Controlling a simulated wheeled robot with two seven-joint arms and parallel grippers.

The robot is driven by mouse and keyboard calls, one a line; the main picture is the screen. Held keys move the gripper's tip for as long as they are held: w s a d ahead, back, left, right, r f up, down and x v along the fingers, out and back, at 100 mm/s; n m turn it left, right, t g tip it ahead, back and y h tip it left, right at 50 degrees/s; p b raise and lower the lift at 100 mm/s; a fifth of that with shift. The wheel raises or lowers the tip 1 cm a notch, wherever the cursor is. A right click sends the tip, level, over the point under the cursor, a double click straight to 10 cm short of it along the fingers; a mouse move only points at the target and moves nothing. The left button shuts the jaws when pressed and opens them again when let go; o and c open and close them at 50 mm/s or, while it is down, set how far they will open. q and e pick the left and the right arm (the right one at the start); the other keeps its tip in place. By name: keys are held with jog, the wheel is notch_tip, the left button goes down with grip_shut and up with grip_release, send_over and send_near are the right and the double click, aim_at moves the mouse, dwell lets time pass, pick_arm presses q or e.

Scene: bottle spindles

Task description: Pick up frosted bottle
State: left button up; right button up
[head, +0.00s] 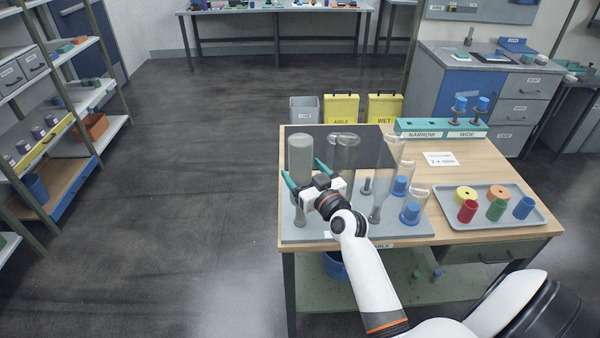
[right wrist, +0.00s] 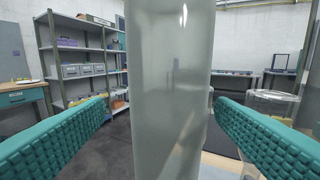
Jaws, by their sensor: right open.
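The frosted bottle (head: 300,152) is a cloudy grey-green cylinder standing upside down at the left of the grey spindle board (head: 300,234). Its neck end is low, partly behind my gripper. My right gripper (head: 306,173) is open at the bottle, with one teal finger on each side. In the right wrist view the bottle (right wrist: 172,80) stands upright between the spread fingers (right wrist: 160,108), with a visible gap on the left and a small one on the right. My left gripper is not in view.
Clear bottles (head: 388,165) and blue pieces (head: 410,212) stand farther right on the board. A tray (head: 455,219) of coloured caps and a teal NARROW/WIDE rack (head: 440,130) are at right.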

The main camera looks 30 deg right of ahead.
jog(key=shift+w+d, duration=0.15)
jog(key=shift+w, duration=0.25)
jog(key=w, duration=0.3)
jog(key=shift+w+d+f+p, duration=0.15)
jog(key=shift+d+f+p, duration=0.15)
jog(key=shift+d+p, duration=0.1)
jog(key=shift+w+f, duration=0.1)
jog(key=shift+w, duration=0.4)
jog(key=shift+s, duration=0.1)
jog(key=shift+c, duration=1.3)
jog(key=c, duration=1.1)
